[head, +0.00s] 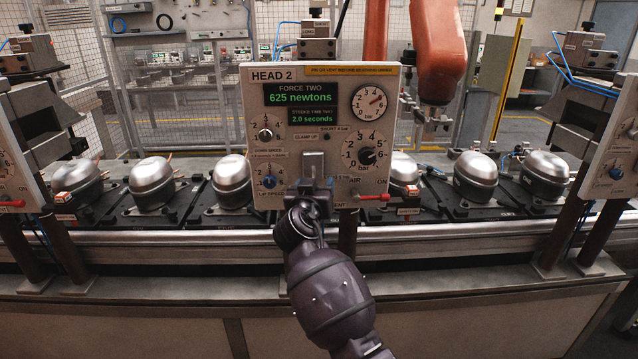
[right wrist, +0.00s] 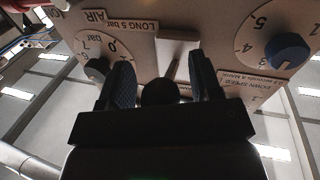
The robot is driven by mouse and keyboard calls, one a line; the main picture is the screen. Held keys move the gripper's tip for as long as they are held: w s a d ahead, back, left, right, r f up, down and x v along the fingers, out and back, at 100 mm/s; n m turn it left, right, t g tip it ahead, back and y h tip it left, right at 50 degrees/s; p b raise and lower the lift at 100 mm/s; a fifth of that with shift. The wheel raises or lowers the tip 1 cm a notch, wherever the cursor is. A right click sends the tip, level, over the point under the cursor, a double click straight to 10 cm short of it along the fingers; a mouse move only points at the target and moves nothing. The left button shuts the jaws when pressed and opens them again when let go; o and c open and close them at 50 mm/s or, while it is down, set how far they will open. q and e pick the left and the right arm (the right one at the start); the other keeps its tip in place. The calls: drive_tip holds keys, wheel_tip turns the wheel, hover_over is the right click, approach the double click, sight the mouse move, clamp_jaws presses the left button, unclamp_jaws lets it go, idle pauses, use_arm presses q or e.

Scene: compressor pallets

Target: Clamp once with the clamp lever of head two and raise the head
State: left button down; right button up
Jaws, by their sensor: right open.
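The head two panel (head: 290,135) stands upright in the middle of the head view, with green readouts of 625 newtons and 2.0 seconds. The clamp lever's grey plate (head: 313,163) is low on the panel under the "CLAMP UP" label. It also shows in the right wrist view (right wrist: 177,50), upside down. My right gripper (head: 314,190) is at the lever, hiding its lower part. In the right wrist view the open fingers (right wrist: 162,82) stand either side of the lever's dark round knob (right wrist: 160,93). I cannot tell whether they touch it. My left gripper is not in view.
Black dials (head: 367,156) and a blue dial (head: 270,181) flank the lever. A red-handled air valve (head: 374,197) is close at right. Silver compressors (head: 152,183) sit on dark pallets along the conveyor (head: 480,232). An orange robot arm (head: 437,50) hangs behind.

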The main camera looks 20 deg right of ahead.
clamp_jaws()
idle(0.4)
drive_tip(key=shift+r, duration=0.1)
